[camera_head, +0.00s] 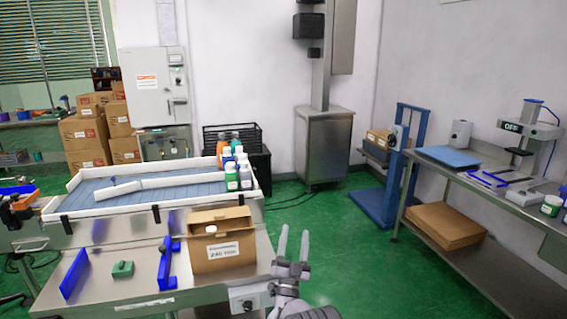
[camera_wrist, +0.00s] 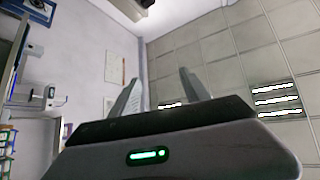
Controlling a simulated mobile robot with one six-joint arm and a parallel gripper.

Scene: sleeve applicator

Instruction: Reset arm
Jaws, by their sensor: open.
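My gripper (camera_head: 293,243) is in the lower middle of the head view, with its two fingers pointing up and apart. It is open and empty. In the wrist view my gripper (camera_wrist: 156,92) has nothing between its fingers, and the camera faces the ceiling and upper walls. In the head view the gripper is just right of an open cardboard box (camera_head: 222,257) that stands on the metal table. A white-capped bottle (camera_head: 211,230) shows inside the box. I cannot tell how far the gripper is from the box in depth.
A conveyor tray (camera_head: 85,200) with several bottles (camera_head: 232,176) at its right end lies behind the box. Blue guides (camera_head: 74,272) and a green block (camera_head: 122,269) are on the metal table. A workbench (camera_head: 470,185) stands at right. Green floor (camera_head: 350,255) between is clear.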

